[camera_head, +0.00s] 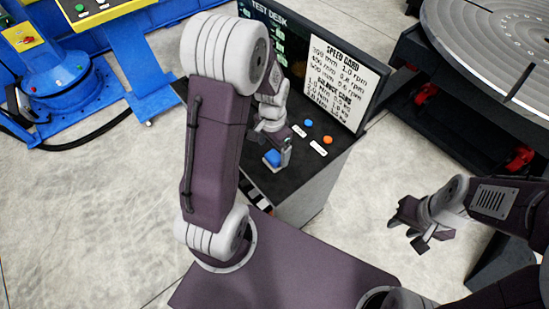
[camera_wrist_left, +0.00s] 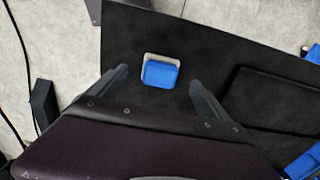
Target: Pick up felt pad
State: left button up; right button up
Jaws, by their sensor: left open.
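The felt pad (camera_head: 271,158) looks like a small blue block and lies on the dark desk top near its front edge. In the left wrist view the blue pad (camera_wrist_left: 160,74) has a pale strip showing along its far edge. My left gripper (camera_head: 279,154) is open over the desk, right at the pad. In the left wrist view its two fingers (camera_wrist_left: 159,80) stand apart on either side of the pad, with clear gaps and nothing held. My right gripper (camera_head: 408,229) is open and empty over the floor at the right.
The test desk (camera_head: 318,174) carries blue and orange buttons (camera_head: 328,139) with white labels. An upright screen (camera_head: 341,80) stands along its back. A large round grey table (camera_head: 490,40) is at upper right. Blue machinery (camera_head: 60,85) stands at left. Pale floor lies between.

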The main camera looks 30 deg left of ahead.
aim_at(274, 156)
pick_arm(q)
jog(key=shift+w+f, duration=0.35)
jog(key=shift+f, duration=0.2)
notch_tip(274, 156, down, 5)
jog(key=shift+r, duration=0.1)
jog(key=shift+w, duration=0.1)
jog(key=c, duration=1.5)
